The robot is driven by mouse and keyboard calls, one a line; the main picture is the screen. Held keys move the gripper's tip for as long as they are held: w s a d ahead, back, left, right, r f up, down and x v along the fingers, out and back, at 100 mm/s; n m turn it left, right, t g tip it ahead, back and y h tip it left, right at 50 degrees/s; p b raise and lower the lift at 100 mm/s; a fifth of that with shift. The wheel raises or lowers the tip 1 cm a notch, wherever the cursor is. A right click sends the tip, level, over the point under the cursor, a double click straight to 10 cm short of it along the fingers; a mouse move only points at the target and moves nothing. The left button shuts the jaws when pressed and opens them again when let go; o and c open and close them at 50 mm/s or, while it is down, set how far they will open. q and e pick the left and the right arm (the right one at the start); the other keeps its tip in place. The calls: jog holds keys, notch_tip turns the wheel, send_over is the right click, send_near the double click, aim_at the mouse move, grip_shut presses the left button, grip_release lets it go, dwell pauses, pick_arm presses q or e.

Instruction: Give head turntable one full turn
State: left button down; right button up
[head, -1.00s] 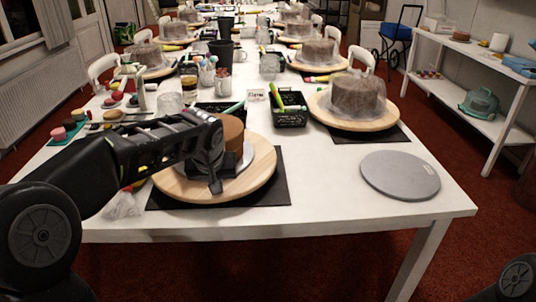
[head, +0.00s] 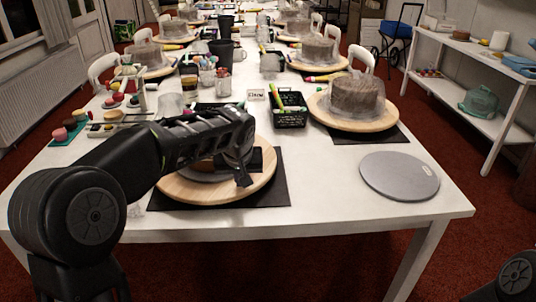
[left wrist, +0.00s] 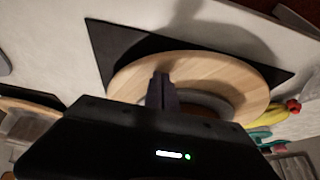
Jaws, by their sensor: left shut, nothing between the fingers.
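The nearest wooden turntable (head: 261,187) stands on a black mat (head: 277,195) at the near end of the white table. A brown cake on a grey disc sits on it, now mostly hidden behind my left arm. My left gripper (head: 243,178) is shut and empty, over the right part of this turntable in the head view. In the left wrist view the shut fingers (left wrist: 161,88) overlap the wooden disc (left wrist: 205,68); whether they touch it I cannot tell. My right gripper is out of view.
A grey round disc (head: 400,175) lies at the table's right front. A second turntable (head: 355,118) with a wrapped cake stands behind it. A black basket (head: 290,117) holds pens. Small coloured cakes (head: 68,129) lie at left. The table's front edge is clear.

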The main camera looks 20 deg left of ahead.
pick_arm(q)
notch_tip(320, 180, up, 3)
jog(key=shift+f+p, duration=0.2)
jog(key=shift+p, duration=0.45)
jog(key=shift+f, duration=0.1)
jog(key=shift+s+a, duration=0.1)
jog(key=shift+a, duration=0.05)
jog(key=s+a+b, duration=0.1)
jog(key=s+a, duration=0.2)
jog(key=s+a+b, duration=0.1)
jog(key=s+a, duration=0.1)
jog(key=a, duration=0.1)
jog(key=shift+s+a+f+b, duration=0.1)
jog(key=shift+s+a+b, duration=0.2)
jog(key=shift+s+b, duration=0.1)
jog(key=shift+s+a, duration=0.35)
